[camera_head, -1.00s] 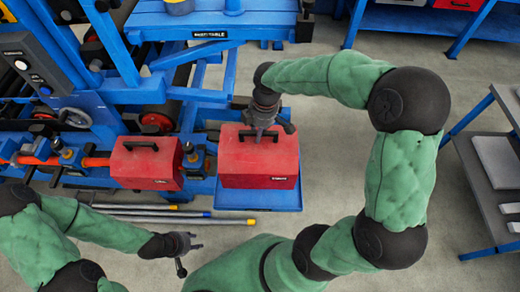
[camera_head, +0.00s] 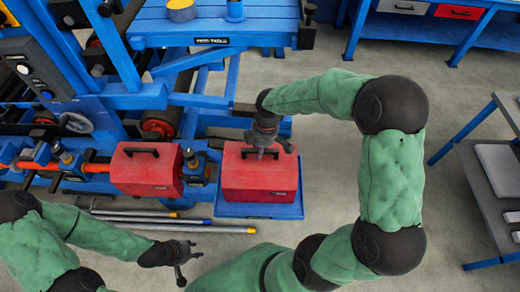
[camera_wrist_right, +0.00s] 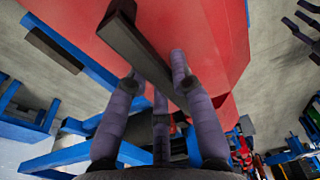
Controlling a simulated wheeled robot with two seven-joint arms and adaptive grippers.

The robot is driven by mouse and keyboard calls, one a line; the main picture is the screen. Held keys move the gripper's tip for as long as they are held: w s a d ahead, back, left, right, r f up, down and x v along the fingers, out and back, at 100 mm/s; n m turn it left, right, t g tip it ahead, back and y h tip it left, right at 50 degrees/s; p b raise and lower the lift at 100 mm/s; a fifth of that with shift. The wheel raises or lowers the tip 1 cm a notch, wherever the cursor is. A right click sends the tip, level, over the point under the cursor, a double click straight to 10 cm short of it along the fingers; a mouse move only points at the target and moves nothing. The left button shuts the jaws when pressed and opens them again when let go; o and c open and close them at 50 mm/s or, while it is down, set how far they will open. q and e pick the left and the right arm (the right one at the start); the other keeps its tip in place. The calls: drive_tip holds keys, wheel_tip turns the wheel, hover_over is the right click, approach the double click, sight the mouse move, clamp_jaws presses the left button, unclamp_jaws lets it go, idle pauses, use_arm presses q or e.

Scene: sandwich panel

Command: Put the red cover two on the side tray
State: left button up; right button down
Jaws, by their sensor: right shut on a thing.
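The red cover with a dark handle (camera_head: 259,181) is over the blue side tray (camera_head: 258,212), whose front strip shows below it. I cannot tell if the cover rests on the tray. My right gripper (camera_head: 262,153) is above the cover, shut on its handle. In the right wrist view, the fingers (camera_wrist_right: 157,88) are at the dark handle, with the red cover (camera_wrist_right: 215,45) behind it. My left gripper (camera_head: 186,262) is empty and open at the lower left, away from the cover.
A second red cover (camera_head: 146,174) sits on the blue machine to the left of the tray. Several rods (camera_head: 180,222) lie on the floor in front. A blue table (camera_head: 200,30) stands behind, and a grey shelf rack (camera_head: 490,195) at the right. Open floor lies right of the tray.

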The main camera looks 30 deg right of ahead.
drive_tip(key=c, duration=1.1)
unclamp_jaws()
drive_tip(key=shift+f, duration=0.1)
drive_tip(key=r, duration=0.4)
drive_tip(key=d+r+p, duration=0.1)
drive_tip(key=r, duration=0.7)
drive_tip(key=shift+s+d+r+p, duration=0.1)
drive_tip(key=shift+s+d+p, duration=0.05)
drive_tip(key=shift+s+p, duration=0.2)
